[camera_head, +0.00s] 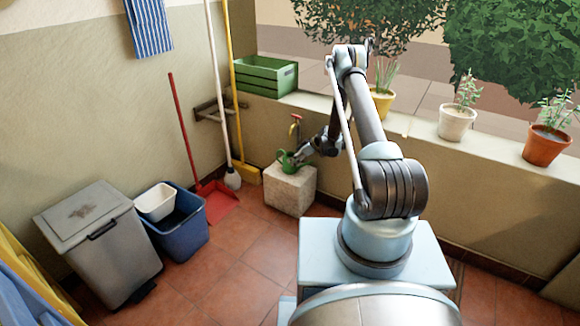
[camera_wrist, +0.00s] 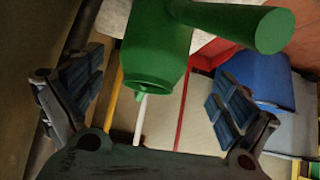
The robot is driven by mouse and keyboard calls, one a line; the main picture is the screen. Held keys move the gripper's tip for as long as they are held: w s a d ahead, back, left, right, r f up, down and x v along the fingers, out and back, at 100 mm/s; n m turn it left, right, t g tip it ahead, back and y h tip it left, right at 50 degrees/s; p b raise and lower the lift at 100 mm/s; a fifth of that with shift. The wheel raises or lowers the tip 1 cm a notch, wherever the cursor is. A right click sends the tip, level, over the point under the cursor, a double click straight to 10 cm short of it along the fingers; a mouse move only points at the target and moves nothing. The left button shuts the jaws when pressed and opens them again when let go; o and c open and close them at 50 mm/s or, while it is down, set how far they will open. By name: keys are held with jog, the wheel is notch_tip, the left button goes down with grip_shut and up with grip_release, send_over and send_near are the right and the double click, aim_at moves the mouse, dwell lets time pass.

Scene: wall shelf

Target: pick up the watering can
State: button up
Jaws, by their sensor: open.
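The green watering can (camera_head: 287,161) stands on a pale stone block (camera_head: 291,189) by the low wall in the head view. My gripper (camera_head: 304,153) is beside it, on its right in that view. In the wrist view the can's body (camera_wrist: 157,45) fills the upper middle, with its spout and round head (camera_wrist: 270,30) reaching to the upper right. My gripper (camera_wrist: 157,90) is open, with one finger on each side of the picture. The can's near end shows between the fingers, and visible gaps separate it from both. Its handle is not clearly visible.
A blue bucket (camera_head: 185,225) and grey bin (camera_head: 95,240) are farther left. Tiled floor between is clear.

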aim_at(287, 169)
jog(key=shift+w+d+x, duration=0.1)
jog(key=shift+w+x, duration=0.05)
jog(key=shift+x, duration=1.2)
jog(key=shift+w+d+x, duration=0.1)
jog(key=shift+w+x, duration=0.1)
jog(key=shift+x, duration=1.1)
jog(key=shift+f, duration=0.1)
jog(key=shift+c, duration=0.3)
jog(key=c, duration=1.7)
jog(key=shift+o, duration=0.2)
jog(key=shift+s+a+r, duration=0.1)
jog(key=shift+r, duration=0.1)
